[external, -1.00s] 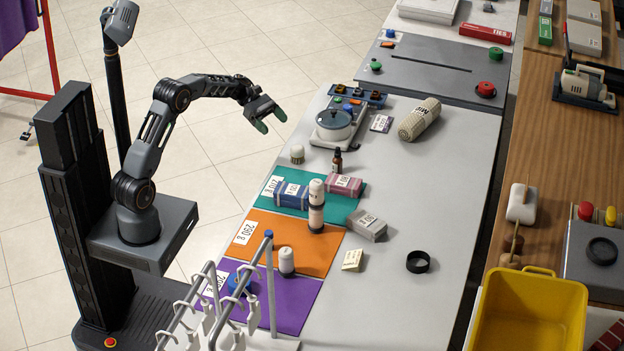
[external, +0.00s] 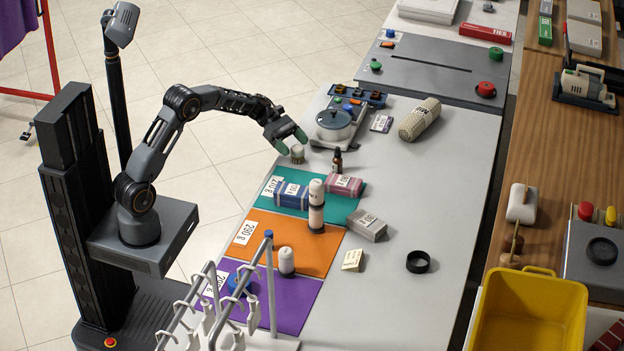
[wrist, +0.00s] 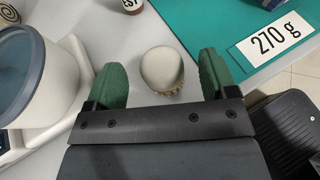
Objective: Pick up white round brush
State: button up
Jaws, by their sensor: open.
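The white round brush (external: 297,154) stands on the light grey counter, between the pot and the teal mat. In the wrist view the brush (wrist: 161,68) shows its round white top, with tan bristles below its near edge. My gripper (external: 291,144) is just above the brush in the external view. In the wrist view my gripper (wrist: 161,78) is open, with one green fingertip on each side of the brush. A gap shows between the brush and each finger, and nothing is held.
The pot (external: 334,124) on its white scale stands close beyond the brush. A small dark bottle (external: 337,161) stands to its right. The teal mat (external: 345,204) with boxes lies nearer. The counter's left edge is close to the brush.

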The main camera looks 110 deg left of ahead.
aim_at(297, 146)
jog(key=x, duration=0.3)
jog(key=shift+w+d+f, duration=0.1)
jog(key=shift+w+d, duration=0.05)
jog(key=shift+w, duration=0.15)
jog(key=shift+c, duration=0.2)
jog(key=c, duration=1)
